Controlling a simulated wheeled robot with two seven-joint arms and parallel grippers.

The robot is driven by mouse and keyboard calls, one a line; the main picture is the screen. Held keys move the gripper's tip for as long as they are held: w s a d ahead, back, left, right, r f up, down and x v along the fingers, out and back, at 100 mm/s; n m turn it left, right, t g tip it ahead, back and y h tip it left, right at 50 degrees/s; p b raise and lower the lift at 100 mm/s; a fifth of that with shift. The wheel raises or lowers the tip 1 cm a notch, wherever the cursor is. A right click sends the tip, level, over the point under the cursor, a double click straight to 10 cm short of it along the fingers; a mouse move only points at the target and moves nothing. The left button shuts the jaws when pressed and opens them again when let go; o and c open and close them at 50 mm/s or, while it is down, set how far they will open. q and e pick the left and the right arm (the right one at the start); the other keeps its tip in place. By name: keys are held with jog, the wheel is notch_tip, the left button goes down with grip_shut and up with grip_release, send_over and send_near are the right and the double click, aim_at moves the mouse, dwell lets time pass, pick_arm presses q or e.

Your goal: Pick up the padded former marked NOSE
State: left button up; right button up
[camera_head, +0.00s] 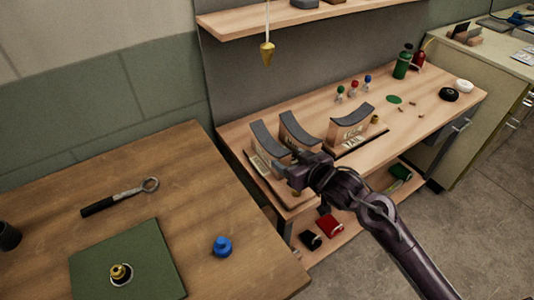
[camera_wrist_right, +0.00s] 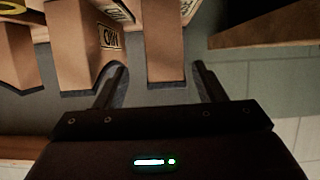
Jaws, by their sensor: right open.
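Three wooden formers with dark grey curved pads stand on the bench in the head view. The rightmost former (camera_head: 350,130) appears marked TAIL. The middle former (camera_head: 298,130) seems marked MID in the wrist view (camera_wrist_right: 85,45), where the picture is upside down. The leftmost former (camera_head: 268,140) has no marking I can read; by its place it seems the NOSE one. My right gripper (camera_head: 285,172) is open at the leftmost former. In the wrist view the open fingers (camera_wrist_right: 160,82) lie either side of that former's padded end (camera_wrist_right: 165,50); contact is unclear. My left gripper is out of view.
A brass plumb bob (camera_head: 267,54) hangs above the bench. Green (camera_head: 402,65) and red bottles stand at the bench's far right. The left table (camera_head: 180,185) holds a wrench-like tool, a blue object (camera_head: 222,246) and a green mat (camera_head: 150,262). A lower shelf holds red and black items.

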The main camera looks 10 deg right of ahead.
jog(key=shift+w+a+f, duration=0.15)
jog(key=shift+w+a, duration=0.1)
jog(key=shift+w, duration=0.2)
jog(key=shift+w+a+f, duration=0.35)
jog(key=shift+w+a, duration=0.05)
jog(key=shift+w, duration=0.15)
jog(key=x, duration=0.3)
jog(key=shift+w+a+f, duration=0.1)
jog(key=shift+w+f, duration=0.05)
jog(key=shift+f, duration=0.1)
jog(key=shift+w+a+f, duration=0.1)
jog(key=shift+w+f, duration=0.05)
jog(key=c, duration=1.3)
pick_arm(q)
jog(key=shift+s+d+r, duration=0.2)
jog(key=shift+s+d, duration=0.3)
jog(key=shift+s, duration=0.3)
pick_arm(e)
grip_shut()
